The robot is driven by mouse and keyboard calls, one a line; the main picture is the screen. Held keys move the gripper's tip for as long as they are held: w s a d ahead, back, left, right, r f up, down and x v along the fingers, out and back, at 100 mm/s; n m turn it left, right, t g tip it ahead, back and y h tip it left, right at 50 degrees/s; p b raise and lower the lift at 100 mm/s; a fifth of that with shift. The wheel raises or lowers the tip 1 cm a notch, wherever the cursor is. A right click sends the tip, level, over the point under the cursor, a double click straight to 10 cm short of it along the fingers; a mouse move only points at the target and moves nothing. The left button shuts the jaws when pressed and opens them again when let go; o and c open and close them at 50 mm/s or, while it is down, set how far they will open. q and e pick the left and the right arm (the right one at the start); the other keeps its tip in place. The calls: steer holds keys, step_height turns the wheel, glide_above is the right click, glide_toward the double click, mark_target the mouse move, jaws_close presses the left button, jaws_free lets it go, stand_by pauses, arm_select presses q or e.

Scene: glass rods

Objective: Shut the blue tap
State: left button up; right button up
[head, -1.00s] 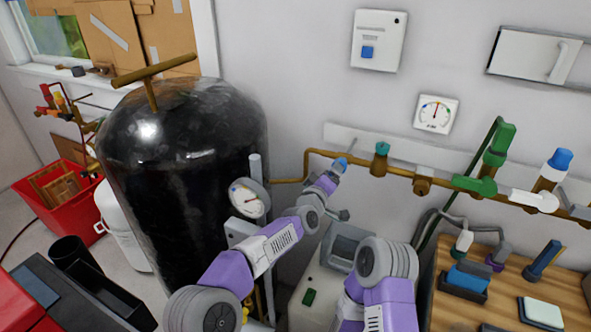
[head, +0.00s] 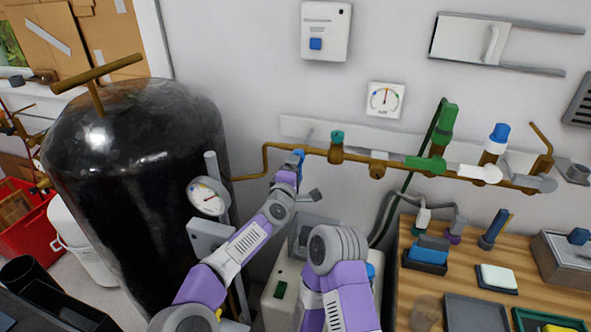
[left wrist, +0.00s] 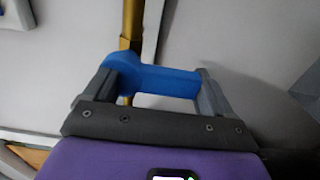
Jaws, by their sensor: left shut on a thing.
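The blue tap (head: 298,155) sits on the brass pipe along the wall, right of the black tank. My left gripper (head: 291,167) reaches up to it and is shut on its blue handle. In the left wrist view the blue handle (left wrist: 165,80) lies crosswise between the two grey fingers of my left gripper (left wrist: 152,88). A brass pipe (left wrist: 131,25) runs up behind the handle. The fingers partly cover the tap in the head view. My right arm shows at the lower middle, but its gripper is out of sight.
The brass pipe (head: 400,163) also carries a teal-topped valve (head: 337,140), a green-handled valve (head: 425,162) and a white-handled valve with a blue cap (head: 500,132). A tall black tank (head: 140,170) stands left of my left arm. A wooden bench (head: 415,262) with trays is at right.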

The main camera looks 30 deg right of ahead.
stand_by(0.4)
arm_select(q)
steer(key=o, duration=1.3)
steer(key=shift+d, duration=0.1)
steer(key=shift+b+v, duration=0.55)
steer(key=shift+v, duration=3.3)
steer(key=shift+d, duration=0.1)
